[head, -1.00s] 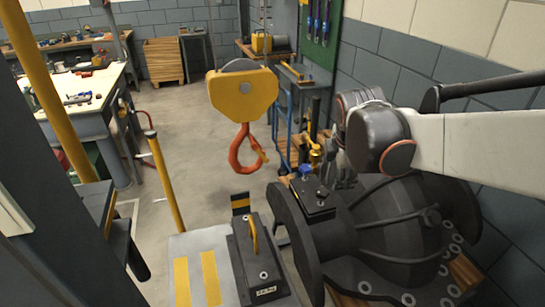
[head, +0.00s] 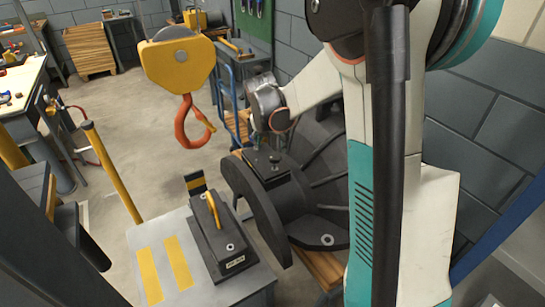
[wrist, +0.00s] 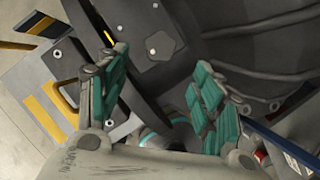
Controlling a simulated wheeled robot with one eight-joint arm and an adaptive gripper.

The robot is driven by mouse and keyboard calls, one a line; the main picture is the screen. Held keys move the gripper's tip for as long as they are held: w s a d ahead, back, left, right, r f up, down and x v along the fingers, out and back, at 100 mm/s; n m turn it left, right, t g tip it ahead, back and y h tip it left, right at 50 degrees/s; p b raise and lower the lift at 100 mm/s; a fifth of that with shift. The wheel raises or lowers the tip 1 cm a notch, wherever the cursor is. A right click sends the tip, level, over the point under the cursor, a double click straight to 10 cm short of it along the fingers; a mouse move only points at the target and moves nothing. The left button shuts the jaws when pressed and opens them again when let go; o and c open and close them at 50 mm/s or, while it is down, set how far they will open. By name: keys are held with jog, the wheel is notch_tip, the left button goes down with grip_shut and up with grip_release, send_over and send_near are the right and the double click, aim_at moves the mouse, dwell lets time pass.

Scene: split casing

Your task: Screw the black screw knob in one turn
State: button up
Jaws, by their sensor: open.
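A small black knob (head: 275,158) stands on the black plate (head: 262,168) on top of the dark casing flange. In the wrist view the plate (wrist: 165,28) lies beyond the fingertips, with a small pale round spot (wrist: 152,52) on it; I cannot make out the knob there for certain. My gripper (wrist: 160,60) is open, with its teal-padded fingers apart and nothing seen between them. In the head view my arm's wrist end is above and behind the plate; the fingers are not clear there.
The dark casing (head: 315,165) stands beside the wall. A yellow hoist block (head: 176,62) with an orange hook (head: 192,122) hangs to the left. A black block with a yellow handle (head: 217,212) sits on the grey table (head: 190,285). Open floor lies left.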

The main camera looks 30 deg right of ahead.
aim_at(275, 156)
jog(key=b+x, duration=0.2)
jog(key=x, duration=0.7)
jog(key=shift+f+b, duration=0.15)
jog(key=shift+b, duration=0.25)
jog(key=c, duration=1.1)
